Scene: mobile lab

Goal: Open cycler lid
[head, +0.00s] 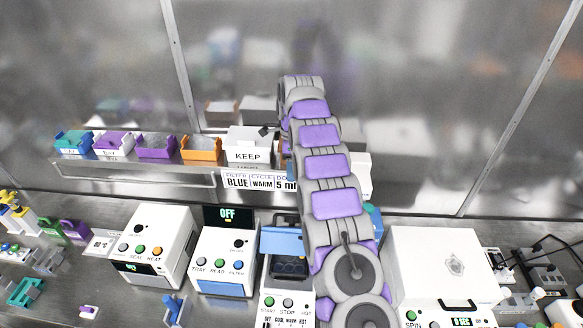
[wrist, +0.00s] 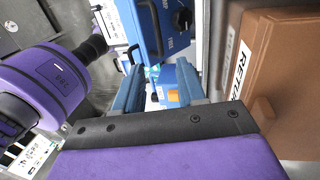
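The white cycler (head: 287,303) stands at the bottom middle of the head view, with START and STOP buttons on its front. Its blue lid (head: 281,240) appears raised at the back, above a dark recessed block (head: 289,265). My arm covers its right side, so the exact lid angle is hard to tell. In the wrist view my gripper (wrist: 158,92) has its two blue fingers apart. A blue thing with a small orange patch (wrist: 161,83) shows beyond the gap, with no visible grip on it. In the head view the gripper is hidden by my arm.
A white device with an OFF display (head: 224,250) and a HEAT device (head: 153,245) stand left. A large white SPIN machine (head: 440,265) stands right. A shelf holds coloured racks and a KEEP box (head: 247,147). A brown box (wrist: 285,80) is close right in the wrist view.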

